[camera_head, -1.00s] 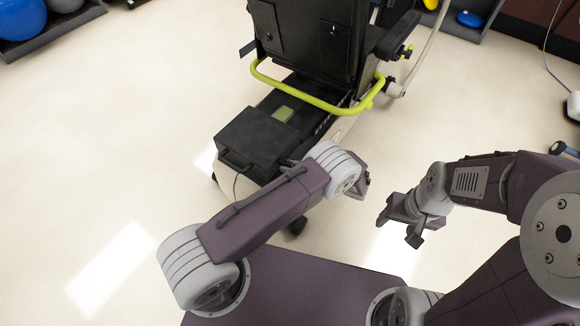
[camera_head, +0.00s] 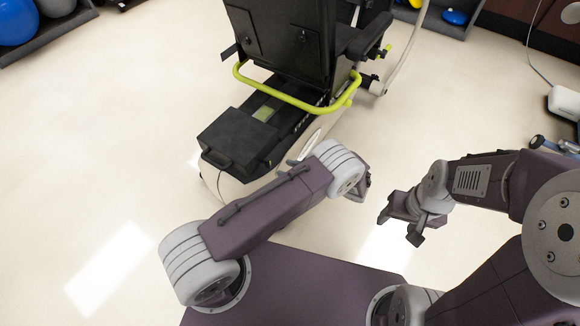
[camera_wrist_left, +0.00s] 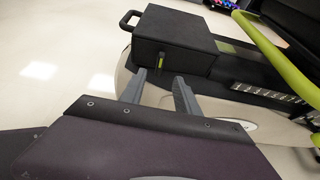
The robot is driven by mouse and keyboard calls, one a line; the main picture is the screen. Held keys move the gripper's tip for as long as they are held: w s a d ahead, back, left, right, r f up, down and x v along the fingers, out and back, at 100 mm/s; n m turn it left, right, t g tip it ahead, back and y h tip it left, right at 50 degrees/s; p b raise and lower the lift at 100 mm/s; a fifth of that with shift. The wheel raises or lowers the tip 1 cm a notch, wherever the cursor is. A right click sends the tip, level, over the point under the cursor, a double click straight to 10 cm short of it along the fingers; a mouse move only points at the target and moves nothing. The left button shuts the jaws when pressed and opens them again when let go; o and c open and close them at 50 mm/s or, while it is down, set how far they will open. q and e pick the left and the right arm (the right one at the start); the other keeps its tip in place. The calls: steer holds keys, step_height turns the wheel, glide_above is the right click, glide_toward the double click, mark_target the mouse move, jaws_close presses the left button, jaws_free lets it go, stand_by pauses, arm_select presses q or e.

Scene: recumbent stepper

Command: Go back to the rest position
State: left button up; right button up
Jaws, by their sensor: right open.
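The recumbent stepper stands ahead of me, with its black seat back (camera_head: 285,42), a yellow-green bar (camera_head: 285,98) and a black box (camera_head: 237,139) at its near end. My left gripper (camera_head: 362,188) is partly hidden by its own wrist in the head view. In the left wrist view its two fingers (camera_wrist_left: 158,78) are apart with nothing between them, and the black box (camera_wrist_left: 175,40) shows beyond them. My right gripper (camera_head: 400,224) hangs over bare floor at the right, open and empty.
Racks with blue balls (camera_head: 18,22) stand at the top left. A shelf with a blue item (camera_head: 455,17) is at the top right. White equipment (camera_head: 565,102) with a cable stands at the right edge. The pale floor (camera_head: 90,130) at left is clear.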

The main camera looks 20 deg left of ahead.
steer(key=shift+a, duration=0.2)
